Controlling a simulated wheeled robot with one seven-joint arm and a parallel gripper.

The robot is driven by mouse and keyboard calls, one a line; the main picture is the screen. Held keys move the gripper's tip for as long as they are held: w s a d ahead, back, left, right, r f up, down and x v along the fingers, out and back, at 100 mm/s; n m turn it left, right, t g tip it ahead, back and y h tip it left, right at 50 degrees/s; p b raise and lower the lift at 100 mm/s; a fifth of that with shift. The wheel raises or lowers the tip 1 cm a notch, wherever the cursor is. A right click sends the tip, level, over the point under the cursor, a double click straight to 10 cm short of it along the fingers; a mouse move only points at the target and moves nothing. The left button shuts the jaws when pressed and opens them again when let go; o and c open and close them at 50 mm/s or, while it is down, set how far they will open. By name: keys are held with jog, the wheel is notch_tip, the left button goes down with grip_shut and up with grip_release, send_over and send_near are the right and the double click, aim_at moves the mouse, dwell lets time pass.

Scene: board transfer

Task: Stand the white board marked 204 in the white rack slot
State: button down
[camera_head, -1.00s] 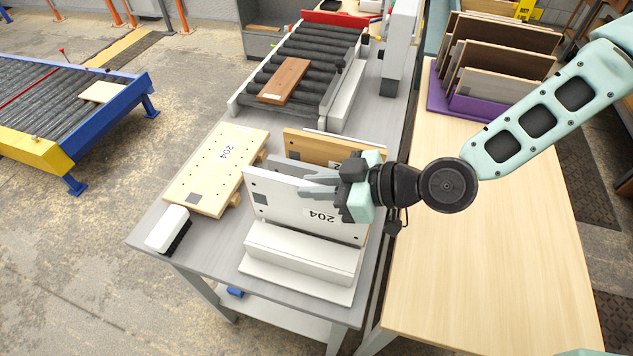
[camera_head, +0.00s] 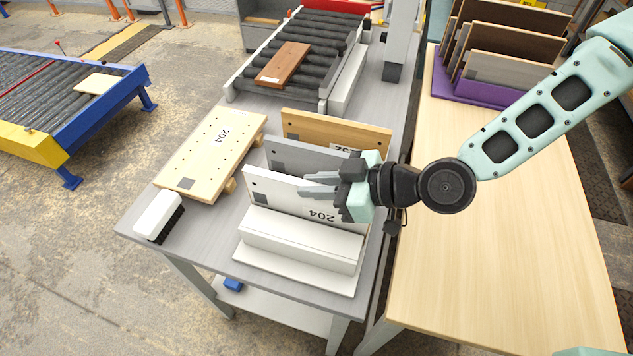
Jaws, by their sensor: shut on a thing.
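The white board marked 204 (camera_head: 283,196) stands upright on its long edge, its label upside down and facing me. My gripper (camera_head: 312,187) is shut on its upper right part, with the fingers reaching left along the top. The white rack (camera_head: 300,240) stands at the table's front. The board's lower edge is hidden behind the rack's front block, so I cannot tell how deep it sits in the slot. A grey board (camera_head: 290,157) stands just behind it, and a tan wooden board (camera_head: 330,129) behind that.
A pale drilled panel (camera_head: 213,152), also marked 204, lies left on the grey table (camera_head: 185,232). A white brush (camera_head: 158,213) lies near the left edge. A roller conveyor holds a brown board (camera_head: 283,63) at the back. The wooden table (camera_head: 490,220) at right is largely clear.

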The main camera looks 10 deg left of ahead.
jog(key=c, duration=1.3)
grip_release()
jog(key=shift+p+v, duration=4.2)
jog(key=shift+v, duration=4.5)
jog(key=shift+r, duration=0.1)
